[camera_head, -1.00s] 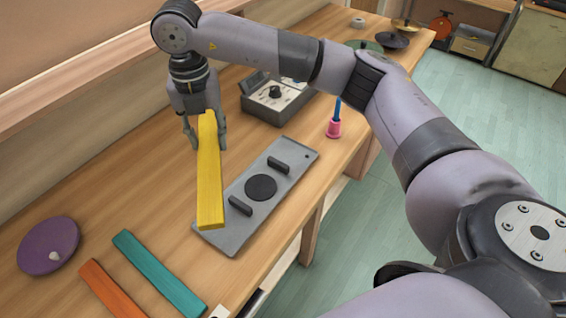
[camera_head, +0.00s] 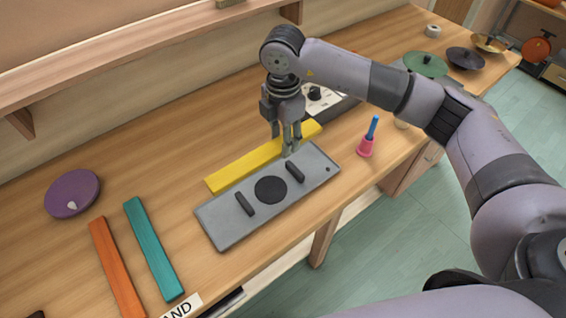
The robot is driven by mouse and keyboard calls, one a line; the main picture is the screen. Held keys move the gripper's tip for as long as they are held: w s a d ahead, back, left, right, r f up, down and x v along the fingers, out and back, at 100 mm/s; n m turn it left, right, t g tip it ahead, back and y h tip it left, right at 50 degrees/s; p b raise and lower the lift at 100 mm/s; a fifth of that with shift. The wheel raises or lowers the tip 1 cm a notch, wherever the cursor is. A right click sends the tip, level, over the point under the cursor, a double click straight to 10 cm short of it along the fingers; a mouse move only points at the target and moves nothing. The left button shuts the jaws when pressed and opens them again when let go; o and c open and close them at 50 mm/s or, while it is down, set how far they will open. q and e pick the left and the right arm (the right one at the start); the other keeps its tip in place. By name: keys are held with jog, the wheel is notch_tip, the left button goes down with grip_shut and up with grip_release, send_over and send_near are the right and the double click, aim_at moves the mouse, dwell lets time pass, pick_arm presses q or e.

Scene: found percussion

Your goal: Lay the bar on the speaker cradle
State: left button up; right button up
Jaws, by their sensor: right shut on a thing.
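My right gripper (camera_head: 291,149) points down and is shut on the yellow bar (camera_head: 245,168), gripping it toward its right end. The bar runs along the far long side of the grey speaker cradle (camera_head: 222,226), roughly parallel to it. I cannot tell how high the bar is above the table. The cradle lies flat, with a round black speaker (camera_head: 270,190) in its middle and a black support on each side, the left support (camera_head: 244,204) and the right support (camera_head: 295,172). Nothing rests on the supports. The fingers hide a little of the bar. My left gripper is out of view.
An orange bar (camera_head: 116,267) and a teal bar (camera_head: 153,249) lie at the left, near a purple disc (camera_head: 72,194). A pink cup (camera_head: 366,148) with a blue stick stands right of the cradle. A control box (camera_head: 321,99) is behind my right gripper.

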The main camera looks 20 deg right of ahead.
notch_tip(320, 180, down, 11)
jog(key=p, duration=0.2)
jog(key=shift+d+p, duration=0.15)
jog(key=shift+p, duration=0.2)
jog(key=shift+f, duration=0.1)
jog(key=shift+f+b, duration=0.5)
jog(key=shift+f, duration=0.05)
jog(key=o, duration=1.3)
jog(key=shift+c, duration=0.2)
